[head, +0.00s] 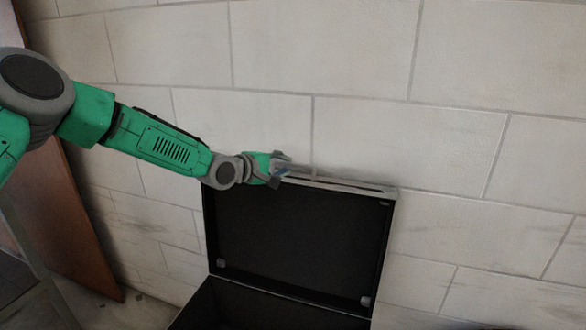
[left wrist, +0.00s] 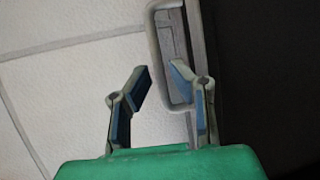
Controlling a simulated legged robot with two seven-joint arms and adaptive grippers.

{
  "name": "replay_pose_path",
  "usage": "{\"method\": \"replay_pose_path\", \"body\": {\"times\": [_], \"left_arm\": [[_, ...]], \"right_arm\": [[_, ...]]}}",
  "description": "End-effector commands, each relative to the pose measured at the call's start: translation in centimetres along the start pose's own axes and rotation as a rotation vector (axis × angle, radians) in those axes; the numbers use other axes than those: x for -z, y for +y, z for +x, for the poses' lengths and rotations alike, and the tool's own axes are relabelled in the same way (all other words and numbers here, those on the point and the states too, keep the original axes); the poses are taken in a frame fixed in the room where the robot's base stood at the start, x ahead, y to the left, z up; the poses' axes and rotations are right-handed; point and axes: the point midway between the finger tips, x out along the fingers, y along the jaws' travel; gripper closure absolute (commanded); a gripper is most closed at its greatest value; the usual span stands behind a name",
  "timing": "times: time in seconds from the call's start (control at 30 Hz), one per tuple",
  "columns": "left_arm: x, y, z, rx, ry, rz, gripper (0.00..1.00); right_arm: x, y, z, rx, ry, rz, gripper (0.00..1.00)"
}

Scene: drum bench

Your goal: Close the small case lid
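The small black case stands open, with its lid (head: 300,245) raised upright near the wall and its dark inside facing me. The case base (head: 255,308) shows only partly at the bottom of the head view. My left gripper (head: 284,169) is at the lid's top edge, left of its middle. My right gripper is out of view.
A pale block wall (head: 480,90) stands close behind the lid. A brown wooden panel (head: 85,215) leans at the left, near a grey frame (head: 45,275). The space right of the lid looks free.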

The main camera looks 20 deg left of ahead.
Motion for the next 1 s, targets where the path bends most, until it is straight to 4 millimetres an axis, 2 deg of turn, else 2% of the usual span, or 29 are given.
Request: {"method": "replay_pose_path", "body": {"times": [0.1,0.3,0.63,0.67,0.7,1.0], "left_arm": [[-0.1,-0.1,2.0,0.001,0.0,0.002,0.81],[-0.1,0.0,3.6,0.001,0.0,0.001,0.81],[0.0,0.0,3.8,0.0,0.0,0.0,0.81],[0.0,0.0,3.8,0.0,0.0,0.0,0.88],[0.0,0.0,3.8,0.0,0.0,0.0,1.0],[-0.1,-0.1,3.6,-0.004,0.001,0.002,1.0]], "right_arm": [[0.0,0.0,0.3,0.0,0.0,0.0,0.6],[0.0,0.0,0.5,0.0,0.0,0.0,0.6],[0.0,0.0,0.5,0.0,0.001,0.0,0.6],[0.0,0.0,0.5,0.0,0.001,0.0,0.6],[0.0,0.0,0.5,0.0,0.001,0.0,0.6],[0.0,0.0,0.5,0.0,0.001,0.0,0.6]]}}
